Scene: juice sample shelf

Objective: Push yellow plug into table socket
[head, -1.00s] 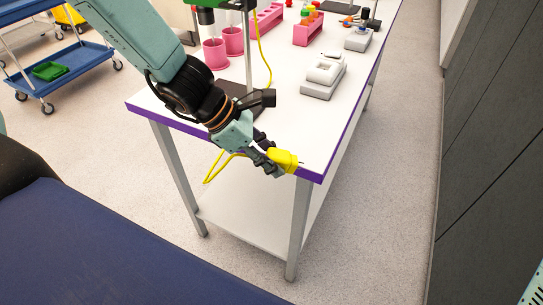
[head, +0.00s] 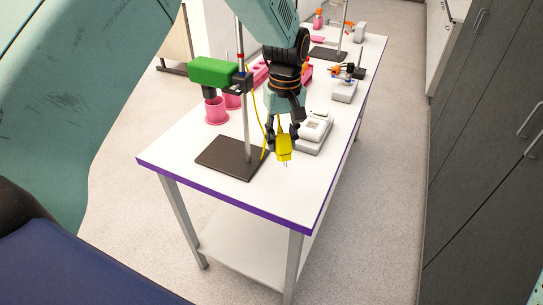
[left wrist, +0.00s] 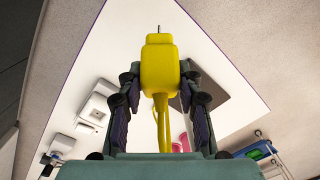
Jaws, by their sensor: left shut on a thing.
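The yellow plug (head: 284,148) is held by my left gripper (head: 282,135) above the white table (head: 240,190), with its metal prongs pointing down toward the tabletop. In the left wrist view the plug (left wrist: 158,72) sits between the two dark fingers of the left gripper (left wrist: 160,85), one on each side. Its yellow cable (left wrist: 161,125) runs back between them. In the head view the cable (head: 260,113) runs to the stand. A grey-and-white box (head: 314,130) stands just right of the plug. I cannot make out a clear socket opening. My right gripper is not in view.
A stand with a green head (head: 215,72) and a dark base plate (head: 228,158) is left of the plug. A second grey-white device (head: 344,91) is further back. The table's front part is clear.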

